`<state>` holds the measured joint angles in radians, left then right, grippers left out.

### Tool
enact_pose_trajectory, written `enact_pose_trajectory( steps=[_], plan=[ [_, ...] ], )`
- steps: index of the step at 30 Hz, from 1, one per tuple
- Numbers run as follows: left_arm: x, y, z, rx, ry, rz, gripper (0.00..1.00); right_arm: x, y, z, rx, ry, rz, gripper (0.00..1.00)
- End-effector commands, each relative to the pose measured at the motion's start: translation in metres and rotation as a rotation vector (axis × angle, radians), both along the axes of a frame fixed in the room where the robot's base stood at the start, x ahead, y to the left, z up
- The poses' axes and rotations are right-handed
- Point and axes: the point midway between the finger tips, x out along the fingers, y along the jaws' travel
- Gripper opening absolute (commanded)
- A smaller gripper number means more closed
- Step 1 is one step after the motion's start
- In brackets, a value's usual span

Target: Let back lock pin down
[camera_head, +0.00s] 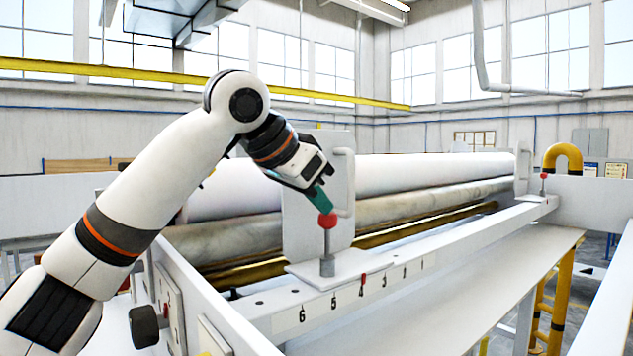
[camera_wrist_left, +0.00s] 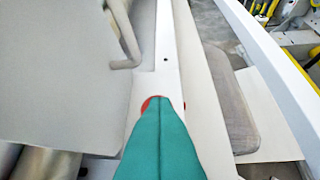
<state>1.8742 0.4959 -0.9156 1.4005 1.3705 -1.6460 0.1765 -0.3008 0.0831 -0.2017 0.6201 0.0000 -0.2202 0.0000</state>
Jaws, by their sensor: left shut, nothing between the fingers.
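A lock pin with a red ball knob (camera_head: 327,221) stands upright on the flat foot of a white upright plate (camera_head: 301,228) in the head view. Its grey shaft shows between the knob and a short collar on the foot. My left gripper (camera_head: 325,206) is shut, and its teal fingertips point down right at the knob, touching it or just above it. In the left wrist view the closed teal fingers (camera_wrist_left: 160,115) hide most of the red knob (camera_wrist_left: 152,103). A second pin with a red knob (camera_head: 543,176) stands at the rail's far end. My right gripper is out of view.
A white rail (camera_head: 420,240) with number marks and holes runs to the far right. White and marbled rollers (camera_head: 400,205) lie behind it. A curved handle (camera_head: 346,180) sticks out of the plate close to my fingers. A yellow pipe guard (camera_head: 564,155) stands far right.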

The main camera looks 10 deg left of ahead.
Motion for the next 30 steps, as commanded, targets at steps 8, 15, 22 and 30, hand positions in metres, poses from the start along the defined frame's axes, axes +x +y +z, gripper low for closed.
enact_pose_trajectory(
  steps=[8, 15, 22, 30],
  plan=[
    [-0.003, -0.002, 0.037, -0.001, -0.004, 0.002, 0.0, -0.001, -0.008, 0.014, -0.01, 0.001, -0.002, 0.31],
    [-0.039, 0.018, 0.073, -0.002, -0.006, 0.004, 0.0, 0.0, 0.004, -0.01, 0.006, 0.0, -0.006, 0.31],
    [-0.061, 0.032, 0.101, -0.002, -0.005, 0.005, 0.0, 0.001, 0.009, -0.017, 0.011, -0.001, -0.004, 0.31],
    [-0.068, 0.036, 0.109, -0.001, -0.003, 0.004, 0.0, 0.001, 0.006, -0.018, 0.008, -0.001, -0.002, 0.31]
  ],
)
